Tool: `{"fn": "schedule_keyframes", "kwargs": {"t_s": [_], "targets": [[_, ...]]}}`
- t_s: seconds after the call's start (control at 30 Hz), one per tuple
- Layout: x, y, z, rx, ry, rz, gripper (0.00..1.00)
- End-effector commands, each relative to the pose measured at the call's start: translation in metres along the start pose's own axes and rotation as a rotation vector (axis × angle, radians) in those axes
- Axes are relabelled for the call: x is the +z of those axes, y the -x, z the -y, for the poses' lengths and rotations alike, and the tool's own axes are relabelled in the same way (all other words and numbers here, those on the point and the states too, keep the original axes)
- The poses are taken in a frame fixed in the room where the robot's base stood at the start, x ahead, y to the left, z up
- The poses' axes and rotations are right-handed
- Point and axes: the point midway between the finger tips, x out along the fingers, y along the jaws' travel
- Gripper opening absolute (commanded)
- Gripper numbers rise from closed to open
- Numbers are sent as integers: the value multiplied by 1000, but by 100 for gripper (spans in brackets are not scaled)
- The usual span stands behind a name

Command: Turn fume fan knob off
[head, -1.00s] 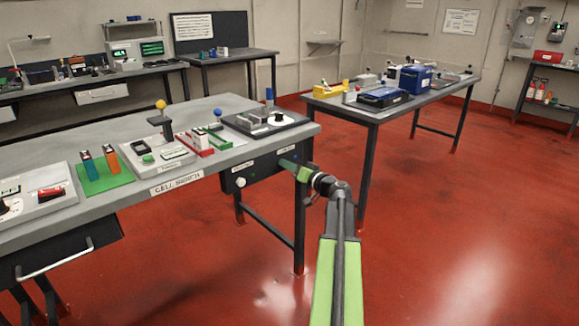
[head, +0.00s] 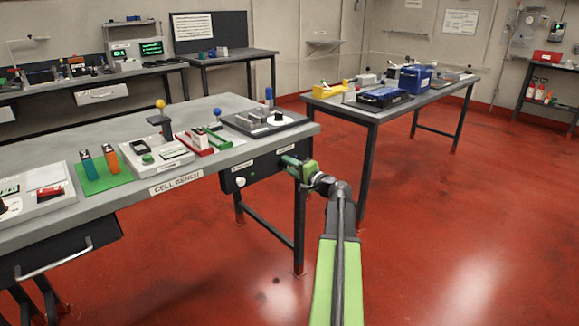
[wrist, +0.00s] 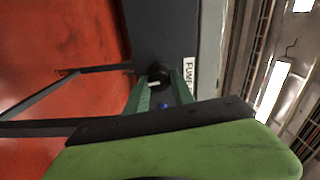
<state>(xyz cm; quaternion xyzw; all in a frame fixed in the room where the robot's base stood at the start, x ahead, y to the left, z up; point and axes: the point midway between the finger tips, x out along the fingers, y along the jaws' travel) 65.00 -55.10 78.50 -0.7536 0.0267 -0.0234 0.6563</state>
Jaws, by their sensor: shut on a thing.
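The fume fan knob (wrist: 158,76) is a dark round knob with a pale pointer mark on the dark panel under the cell bench (head: 205,170). It shows in the wrist view between the two green fingers of my gripper (wrist: 160,88), which are shut on its sides. A white label beginning "FUME" (wrist: 188,80) is just right of it there. In the head view my gripper (head: 287,161) reaches the right part of the dark panel (head: 262,170) and hides the knob.
A white knob (head: 240,182) sits further left on the same panel. The bench top holds several devices, including a black-based one (head: 265,121) above my gripper. A second table (head: 400,103) with a blue case stands behind. Red floor (head: 450,230) is clear at right.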

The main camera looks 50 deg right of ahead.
Motion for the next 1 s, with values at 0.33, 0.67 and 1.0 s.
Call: {"fn": "schedule_keyframes", "kwargs": {"t_s": [0.33,0.67,1.0], "targets": [[0,0,-1,1,-130,0,0],[0,1,-1,1,-154,0,0],[0,1,-1,1,-154,-1,45]]}}
